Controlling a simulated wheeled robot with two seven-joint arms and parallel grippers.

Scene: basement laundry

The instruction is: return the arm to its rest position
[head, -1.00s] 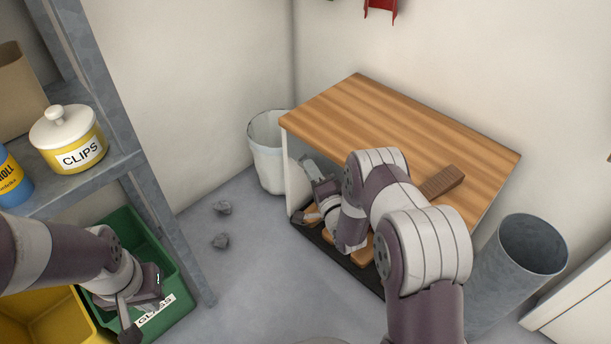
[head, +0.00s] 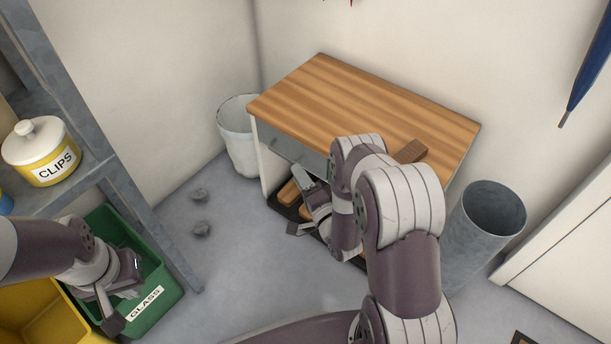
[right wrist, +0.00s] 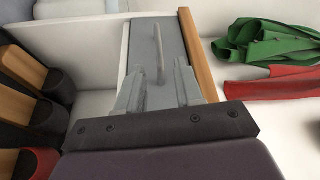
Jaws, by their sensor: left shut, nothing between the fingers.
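My right arm reaches across the front of a wood-topped cabinet (head: 330,85). Its gripper (head: 302,202) is low by the cabinet's open lower part in the head view. In the right wrist view the two fingers of this gripper (right wrist: 158,90) stand apart with nothing held between them. A grey panel with a bar handle (right wrist: 160,50) lies beyond the fingertips; I cannot tell whether they touch the panel. My left arm comes in at the lower left. Its gripper (head: 112,318) is shut and empty, over the green bin (head: 155,312) labelled GLASS.
A yellow bin (head: 40,325) sits beside the green one, below shelving holding a CLIPS jar (head: 40,155). A white bucket (head: 240,150) and grey cylinder (head: 490,215) flank the cabinet. Grey lumps (head: 200,229) lie on the floor. Green and red cloth-like things (right wrist: 270,45) show in the wrist view.

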